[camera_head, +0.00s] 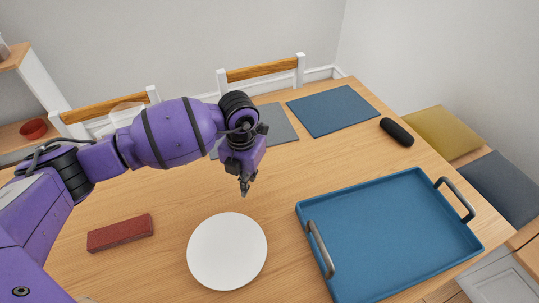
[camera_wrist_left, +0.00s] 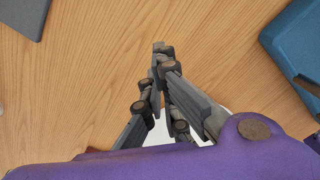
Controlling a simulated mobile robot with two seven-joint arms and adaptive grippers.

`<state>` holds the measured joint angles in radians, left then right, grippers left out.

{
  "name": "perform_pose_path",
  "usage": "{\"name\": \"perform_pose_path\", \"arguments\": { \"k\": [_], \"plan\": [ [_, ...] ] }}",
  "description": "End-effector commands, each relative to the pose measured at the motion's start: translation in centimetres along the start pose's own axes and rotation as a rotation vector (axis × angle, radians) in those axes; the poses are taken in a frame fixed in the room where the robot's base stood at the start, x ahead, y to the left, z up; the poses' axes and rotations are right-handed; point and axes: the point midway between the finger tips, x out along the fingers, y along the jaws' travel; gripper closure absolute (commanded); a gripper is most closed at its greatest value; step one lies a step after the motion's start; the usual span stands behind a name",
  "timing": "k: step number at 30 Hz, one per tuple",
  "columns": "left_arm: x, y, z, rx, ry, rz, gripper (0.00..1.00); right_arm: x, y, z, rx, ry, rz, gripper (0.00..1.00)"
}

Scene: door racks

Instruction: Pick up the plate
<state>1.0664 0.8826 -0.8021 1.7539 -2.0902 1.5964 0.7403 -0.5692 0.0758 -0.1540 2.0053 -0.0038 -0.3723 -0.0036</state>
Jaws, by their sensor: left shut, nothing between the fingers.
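A round white plate (camera_head: 227,251) lies flat on the wooden table near the front middle in the head view. My left gripper (camera_head: 244,191) is above the table, just beyond the plate's far edge, and apart from it. In the left wrist view, the left gripper (camera_wrist_left: 159,50) is shut, with its fingertips together and nothing between them. A small part of the white plate (camera_wrist_left: 160,133) shows behind the fingers there; the rest is hidden by the gripper. My right gripper is in neither view.
A blue tray (camera_head: 322,213) with grey handles stands right of the plate. A red-brown block (camera_head: 120,233) lies left of it. Blue (camera_head: 333,110) and grey (camera_head: 272,125) mats and a black object (camera_head: 397,132) lie farther back. Bare wood separates plate and block.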

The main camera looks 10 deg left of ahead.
Motion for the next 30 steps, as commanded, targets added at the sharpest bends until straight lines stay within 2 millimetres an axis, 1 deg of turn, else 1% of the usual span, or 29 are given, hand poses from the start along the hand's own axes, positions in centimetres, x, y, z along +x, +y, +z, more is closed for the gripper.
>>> {"name": "perform_pose_path", "arguments": {
  "k": [1, 5, 10, 12, 15, 30],
  "plan": [
    [1.4, 0.0, -0.2, -0.003, 0.007, 0.000, 1.00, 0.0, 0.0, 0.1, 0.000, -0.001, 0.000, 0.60],
    [4.0, 0.0, -0.2, -0.002, 0.005, 0.000, 1.00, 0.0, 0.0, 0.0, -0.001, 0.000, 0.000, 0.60],
    [3.6, 0.1, -2.6, -0.001, -0.001, 0.002, 1.00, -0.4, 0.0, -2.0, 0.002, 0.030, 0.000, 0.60],
    [3.7, 0.1, -3.3, 0.000, -0.001, 0.001, 1.00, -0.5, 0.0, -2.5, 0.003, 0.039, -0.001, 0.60],
    [3.8, 0.1, -3.9, 0.000, 0.001, 0.000, 1.00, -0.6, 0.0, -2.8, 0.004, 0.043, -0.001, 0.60],
    [3.9, 0.0, -4.1, -0.001, 0.002, 0.000, 1.00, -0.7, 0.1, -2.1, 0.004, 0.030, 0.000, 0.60]
  ]
}}
